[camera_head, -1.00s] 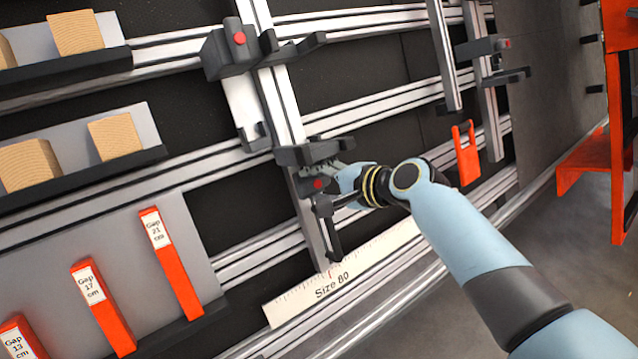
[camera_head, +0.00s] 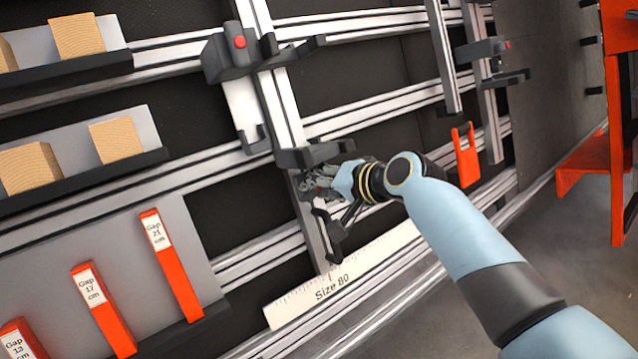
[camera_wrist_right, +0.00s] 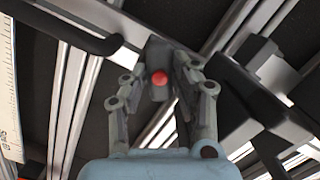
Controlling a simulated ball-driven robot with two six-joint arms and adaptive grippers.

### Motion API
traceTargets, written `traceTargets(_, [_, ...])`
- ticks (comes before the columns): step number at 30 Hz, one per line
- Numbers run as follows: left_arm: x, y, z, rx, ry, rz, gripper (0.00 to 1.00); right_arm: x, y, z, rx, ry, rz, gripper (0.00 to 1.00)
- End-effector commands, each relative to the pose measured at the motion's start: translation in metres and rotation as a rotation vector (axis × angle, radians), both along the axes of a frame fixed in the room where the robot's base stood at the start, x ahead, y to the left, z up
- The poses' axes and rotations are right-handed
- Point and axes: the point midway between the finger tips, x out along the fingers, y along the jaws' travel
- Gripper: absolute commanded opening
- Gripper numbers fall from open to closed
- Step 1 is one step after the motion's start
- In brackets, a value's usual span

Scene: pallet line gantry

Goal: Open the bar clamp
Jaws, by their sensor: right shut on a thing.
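The bar clamp has a long grey bar (camera_head: 285,110) running down the rails. Its upper jaw block (camera_head: 222,58) carries a red button and a dark arm. Its lower jaw (camera_head: 298,158) is a dark arm lower on the bar. My right gripper (camera_head: 315,183) is at the block below this lower jaw and mostly hides it. In the right wrist view my right gripper (camera_wrist_right: 157,82) has its fingers on both sides of a grey block (camera_wrist_right: 157,50) with a red button (camera_wrist_right: 160,78). A dark handle (camera_head: 332,240) hangs below the gripper. My left gripper is not in view.
A white "Size 80" scale (camera_head: 340,280) lies below the clamp. Red gap gauges (camera_head: 172,265) stand at lower left, and wooden blocks (camera_head: 115,138) on shelves above. Another clamp (camera_head: 485,50) and a red tag (camera_head: 465,158) are to the right.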

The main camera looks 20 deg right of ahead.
Motion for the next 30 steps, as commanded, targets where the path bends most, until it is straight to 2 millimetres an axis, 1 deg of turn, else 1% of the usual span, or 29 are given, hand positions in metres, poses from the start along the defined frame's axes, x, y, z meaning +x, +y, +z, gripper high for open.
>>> traceTargets(1, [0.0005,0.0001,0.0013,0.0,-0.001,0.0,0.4,-0.0002,0.0007,0.0006,-0.057,-0.02,0.033,0.0])
traceTargets(4, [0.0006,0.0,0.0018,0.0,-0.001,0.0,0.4,-0.0004,0.0002,-0.0002,-0.135,-0.048,0.077,0.0])
traceTargets(11, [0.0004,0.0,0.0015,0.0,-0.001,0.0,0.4,-0.0006,-0.0001,-0.0011,-0.15,-0.052,0.086,0.0])
traceTargets(14, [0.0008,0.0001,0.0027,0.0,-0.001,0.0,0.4,-0.0005,0.0002,-0.0003,-0.192,-0.069,0.109,0.0])
traceTargets(22, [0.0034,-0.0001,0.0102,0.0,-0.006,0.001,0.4,-0.0008,0.0004,0.0002,-0.603,-0.217,0.342,0.0])
traceTargets(25, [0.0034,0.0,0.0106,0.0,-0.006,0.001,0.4,-0.0008,0.0001,-0.0007,-0.675,-0.242,0.382,0.0])
traceTargets(30, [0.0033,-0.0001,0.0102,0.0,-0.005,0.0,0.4,-0.0008,-0.0002,-0.0014,-0.687,-0.247,0.389,0.0])
